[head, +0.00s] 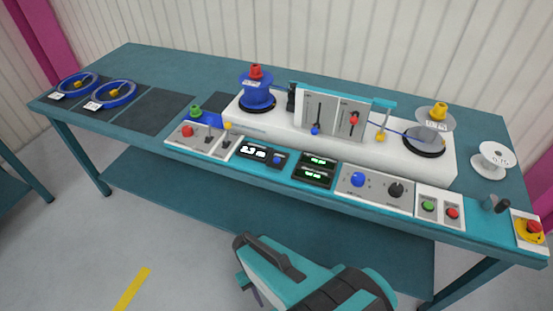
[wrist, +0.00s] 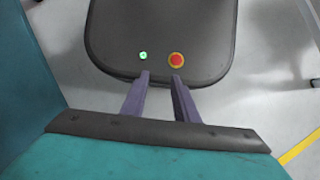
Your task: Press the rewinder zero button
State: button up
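The rewinder machine (head: 330,140) stands on a teal bench, with a row of control panels along its front edge. A small display box (head: 255,151) with white digits has a blue button (head: 278,160) at its right end. To its right, a box with two green readouts (head: 314,172) has no clearly readable labels. I cannot read which control is marked zero. My gripper (wrist: 161,75) shows in the wrist view with its two fingers apart and nothing between them. It points down at a dark grey surface, away from the panels. In the head view my arm is low in front of the bench.
A panel with a red knob and levers (head: 200,139) lies left of the display. A blue and a black knob panel (head: 375,188), green and red buttons (head: 440,207) and an emergency stop (head: 531,229) lie right. Reels stand behind. The floor in front is open.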

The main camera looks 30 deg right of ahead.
grip_shut()
dwell(1.4)
